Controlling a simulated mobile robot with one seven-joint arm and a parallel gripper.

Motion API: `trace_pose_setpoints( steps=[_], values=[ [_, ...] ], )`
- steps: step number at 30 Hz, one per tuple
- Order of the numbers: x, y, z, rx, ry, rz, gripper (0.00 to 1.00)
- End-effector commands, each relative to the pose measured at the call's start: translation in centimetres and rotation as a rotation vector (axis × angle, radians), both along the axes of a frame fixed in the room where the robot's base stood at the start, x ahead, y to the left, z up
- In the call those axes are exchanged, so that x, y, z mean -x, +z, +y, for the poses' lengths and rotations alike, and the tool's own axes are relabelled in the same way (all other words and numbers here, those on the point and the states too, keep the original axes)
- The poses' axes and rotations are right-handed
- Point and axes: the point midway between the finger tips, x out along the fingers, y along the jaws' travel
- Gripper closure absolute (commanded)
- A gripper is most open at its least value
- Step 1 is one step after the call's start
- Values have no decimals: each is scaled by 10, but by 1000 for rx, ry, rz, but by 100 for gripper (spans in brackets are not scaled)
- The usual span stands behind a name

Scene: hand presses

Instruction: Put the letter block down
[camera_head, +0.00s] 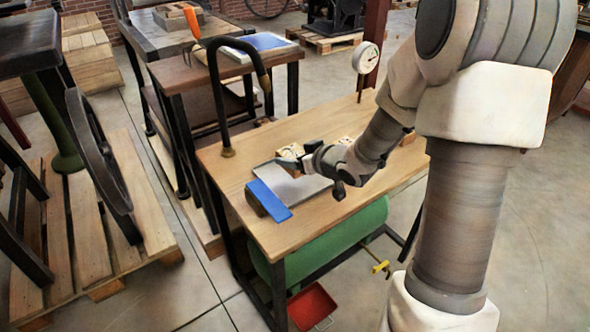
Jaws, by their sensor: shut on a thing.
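My gripper (296,163) is over the wooden worktable, reaching in from the right. It is shut on a small pale wooden block (288,151), which looks like the letter block. The fingertips are small and partly hidden by my wrist, so the grip itself is hard to make out. The block is close above or at a grey flat plate (305,187) on the table; I cannot tell whether it touches anything below. Another pale block (345,140) shows just behind my wrist, partly hidden by it.
A blue strip (269,200) lies at the plate's left end. The worktable (300,233) has bare wood in front and at the back. A black curved bar (216,100) rises at its left rear corner. A round dial gauge (366,57) stands behind.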

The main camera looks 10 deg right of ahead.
Motion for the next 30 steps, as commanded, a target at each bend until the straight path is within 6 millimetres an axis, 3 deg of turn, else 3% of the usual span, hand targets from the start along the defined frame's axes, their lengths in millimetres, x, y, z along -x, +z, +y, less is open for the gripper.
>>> trace_pose_setpoints(
  steps=[1,5,17,18,22,30],
  values=[
    [0,-13,0,0,0,2,85],
    [0,-30,0,0,1,2,85],
    [0,-34,0,0,1,0,85],
    [0,-34,0,0,0,1,21],
    [0,-33,0,0,0,1,0],
    [0,-30,0,1,0,0,0]
  ],
)
